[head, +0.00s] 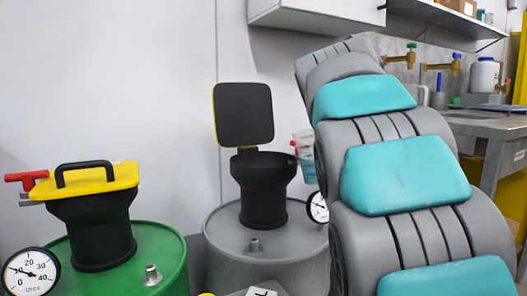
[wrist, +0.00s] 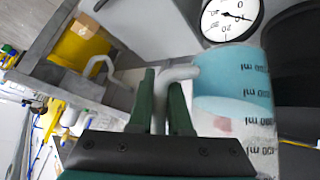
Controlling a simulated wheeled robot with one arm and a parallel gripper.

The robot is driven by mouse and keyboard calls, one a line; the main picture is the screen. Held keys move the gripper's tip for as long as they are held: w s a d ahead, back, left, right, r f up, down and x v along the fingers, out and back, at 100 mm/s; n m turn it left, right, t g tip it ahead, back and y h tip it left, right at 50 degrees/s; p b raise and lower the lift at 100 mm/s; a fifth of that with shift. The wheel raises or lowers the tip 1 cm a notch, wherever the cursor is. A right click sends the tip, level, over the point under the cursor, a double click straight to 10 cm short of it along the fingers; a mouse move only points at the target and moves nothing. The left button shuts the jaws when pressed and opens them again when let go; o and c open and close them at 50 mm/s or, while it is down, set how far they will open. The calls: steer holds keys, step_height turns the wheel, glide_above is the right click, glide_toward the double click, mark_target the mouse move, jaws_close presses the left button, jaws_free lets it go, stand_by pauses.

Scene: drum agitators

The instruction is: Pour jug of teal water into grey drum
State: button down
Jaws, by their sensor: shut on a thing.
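The clear jug holds teal water (wrist: 232,85) and has black ml marks. In the wrist view my gripper (wrist: 163,92) has its green fingers shut on the jug's pale handle (wrist: 181,73). In the head view part of the jug (head: 307,168) shows just right of the black funnel (head: 263,185) on the grey drum (head: 225,240). The funnel's lid (head: 243,115) stands open. My arm hides the gripper and the rest of the jug there. The funnel also shows as a dark shape at the right of the wrist view (wrist: 292,60).
A gauge (head: 318,208) sits by the grey drum, partly behind my arm. A sink bench (head: 485,128) with taps stands at right. A white wall cabinet (head: 320,18) hangs above.

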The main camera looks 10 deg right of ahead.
steer(key=a+r+h+p, duration=0.1)
steer(key=r+p, duration=0.1)
steer(key=w+r+n+g+h+p, duration=0.1)
steer(key=r+p, duration=0.1)
steer(key=p, duration=0.1)
steer(key=w+a+r+n+g+h+p, duration=0.1)
steer(key=r+p, duration=0.1)
steer(key=r, duration=0.1)
steer(key=shift+a+r+h, duration=0.1)
steer(key=shift+a+h, duration=0.2)
steer(key=shift+h, duration=0.1)
steer(key=shift+p, duration=0.35)
steer(key=shift+w+a+r+n+g+h+p, duration=0.15)
steer(key=shift+a+r+n+g+h+p, duration=0.1)
steer(key=shift+r+n+g+h+p, duration=0.4)
steer(key=shift+w+a+r+n+h+p, duration=0.1)
steer(key=shift+w+a+n+h+p, duration=0.25)
steer(key=shift+h+p, duration=0.55)
stand_by(1.1)
steer(key=shift+w+a+r+n+g+h+p, duration=0.2)
steer(key=shift+a+r+n+h+p, duration=0.1)
steer(key=shift+r+p, duration=0.3)
steer(key=shift+w+a+r+n+g+h+p, duration=0.15)
steer(key=shift+a+r+n+h+p, duration=0.2)
steer(key=shift+p, duration=0.45)
stand_by(0.6)
steer(key=shift+w+a+r+n+h+p, duration=0.1)
steer(key=shift+w+a+n+h+p, duration=0.35)
steer(key=shift+p, duration=0.7)
